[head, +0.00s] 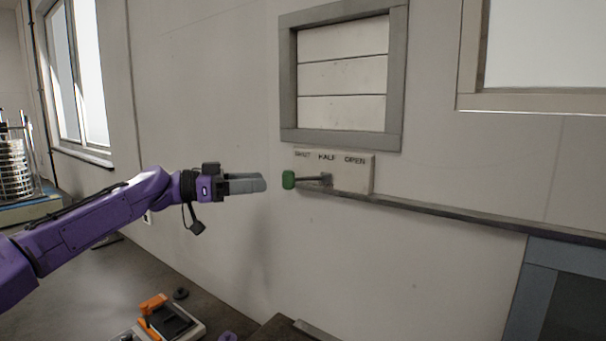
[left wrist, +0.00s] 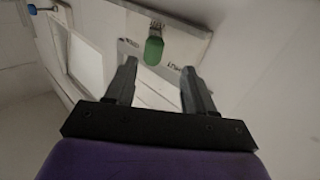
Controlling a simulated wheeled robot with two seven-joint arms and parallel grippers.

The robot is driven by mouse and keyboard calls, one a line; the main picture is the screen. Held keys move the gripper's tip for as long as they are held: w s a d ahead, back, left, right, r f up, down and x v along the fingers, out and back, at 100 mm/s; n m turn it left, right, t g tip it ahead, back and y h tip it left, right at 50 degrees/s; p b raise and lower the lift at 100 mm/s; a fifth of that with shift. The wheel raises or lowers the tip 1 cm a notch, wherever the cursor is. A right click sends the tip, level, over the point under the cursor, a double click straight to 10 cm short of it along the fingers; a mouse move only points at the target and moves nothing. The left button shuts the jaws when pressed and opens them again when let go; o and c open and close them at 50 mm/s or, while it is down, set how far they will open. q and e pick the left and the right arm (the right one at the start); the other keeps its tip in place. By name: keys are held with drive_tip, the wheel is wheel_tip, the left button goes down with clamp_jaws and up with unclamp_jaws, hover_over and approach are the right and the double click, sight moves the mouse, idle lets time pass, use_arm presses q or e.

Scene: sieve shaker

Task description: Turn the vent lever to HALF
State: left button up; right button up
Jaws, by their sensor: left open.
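The vent lever (head: 310,182) is a grey arm with a green knob (head: 288,180) at its end. It points left from its pivot on a pale label plate (head: 352,174) marked SHUT, HALF and OPEN. The knob is at the left end of the plate, below SHUT. My left gripper (head: 264,183) is just left of the knob, apart from it and empty. In the left wrist view the open fingers (left wrist: 160,75) point toward the green knob (left wrist: 153,50), which shows ahead between them. My right gripper is in neither view.
A grey-framed vent (head: 343,72) with closed-looking slats is above the plate. A rail (head: 450,209) runs right along the wall. An orange and black device (head: 168,318) sits on the bench below. A sieve stack (head: 14,170) stands far left.

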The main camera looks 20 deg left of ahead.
sight(287, 178)
use_arm(q)
drive_tip(key=d, duration=0.1)
drive_tip(key=d+r+p, duration=0.1)
drive_tip(key=w+d+p, duration=0.1)
drive_tip(key=shift+d+r, duration=0.2)
drive_tip(key=shift+d, duration=0.2)
drive_tip(key=p+x, duration=0.1)
drive_tip(key=x, duration=0.3)
drive_tip(key=p+x, duration=0.1)
drive_tip(key=x, duration=0.1)
drive_tip(key=shift+w+f+p, duration=0.2)
drive_tip(key=shift+f+p, duration=0.1)
drive_tip(key=shift+f, duration=0.05)
drive_tip(key=shift+s, duration=0.1)
